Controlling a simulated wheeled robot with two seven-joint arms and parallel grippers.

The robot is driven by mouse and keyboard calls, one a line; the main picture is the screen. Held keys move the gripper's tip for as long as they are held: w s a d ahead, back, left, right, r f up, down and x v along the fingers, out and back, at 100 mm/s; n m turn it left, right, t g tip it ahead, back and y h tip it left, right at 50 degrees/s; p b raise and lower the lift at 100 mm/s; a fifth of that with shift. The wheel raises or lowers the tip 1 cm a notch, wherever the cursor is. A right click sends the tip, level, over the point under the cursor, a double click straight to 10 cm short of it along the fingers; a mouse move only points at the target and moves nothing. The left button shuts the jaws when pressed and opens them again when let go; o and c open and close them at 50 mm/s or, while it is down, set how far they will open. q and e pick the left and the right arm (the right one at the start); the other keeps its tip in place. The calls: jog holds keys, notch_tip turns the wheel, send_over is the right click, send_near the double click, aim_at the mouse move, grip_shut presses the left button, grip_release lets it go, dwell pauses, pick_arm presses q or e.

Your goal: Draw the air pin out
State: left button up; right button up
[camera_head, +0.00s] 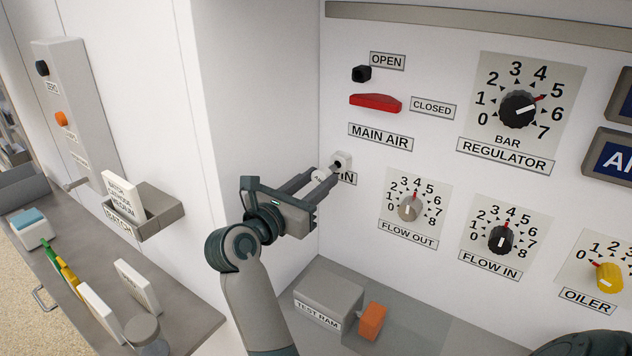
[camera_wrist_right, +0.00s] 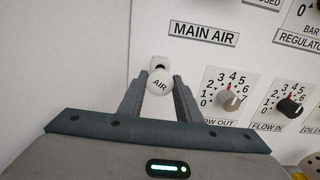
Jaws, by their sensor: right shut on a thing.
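The air pin (camera_wrist_right: 159,84) shows in the right wrist view as a white round knob marked AIR, between the two fingers. In the head view its pale end (camera_head: 321,175) shows between the fingertips. A small white block with a dark hole (camera_head: 341,161) sits on the panel just beyond it. My right gripper (camera_head: 318,182) is shut on the pin, close in front of the panel; it also shows in the right wrist view (camera_wrist_right: 159,88). The fingers hide part of the pin, so how deep it sits is unclear. My left gripper is out of view.
Above the pin are the red MAIN AIR lever (camera_head: 375,102) and its label (camera_head: 380,136). The FLOW OUT knob (camera_head: 409,208) is to the right. Below lie a grey TEST RAM box (camera_head: 328,293) and an orange block (camera_head: 371,320). A BATCH tray (camera_head: 160,215) is at left.

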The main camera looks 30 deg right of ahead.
aim_at(319, 179)
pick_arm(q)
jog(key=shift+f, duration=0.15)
pick_arm(e)
jog(key=shift+x, duration=1.85)
jog(key=o, duration=1.3)
jog(key=shift+c, duration=0.2)
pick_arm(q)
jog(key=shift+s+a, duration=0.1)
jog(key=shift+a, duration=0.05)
pick_arm(e)
jog(key=r, duration=0.1)
jog(key=r+b, duration=0.1)
jog(key=r, duration=0.2)
jog(key=shift+s+d+r, duration=0.2)
jog(key=shift+s+r, duration=0.05)
jog(key=shift+s, duration=0.1)
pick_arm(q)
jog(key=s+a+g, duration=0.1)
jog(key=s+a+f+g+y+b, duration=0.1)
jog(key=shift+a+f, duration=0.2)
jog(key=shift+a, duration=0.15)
pick_arm(e)
jog(key=s+d+r, duration=0.4)
jog(key=s+r, duration=0.2)
jog(key=s, duration=0.3)
jog(key=shift+s+d+r, duration=0.25)
jog(key=shift+s+d, duration=0.1)
jog(key=shift+s, duration=0.05)
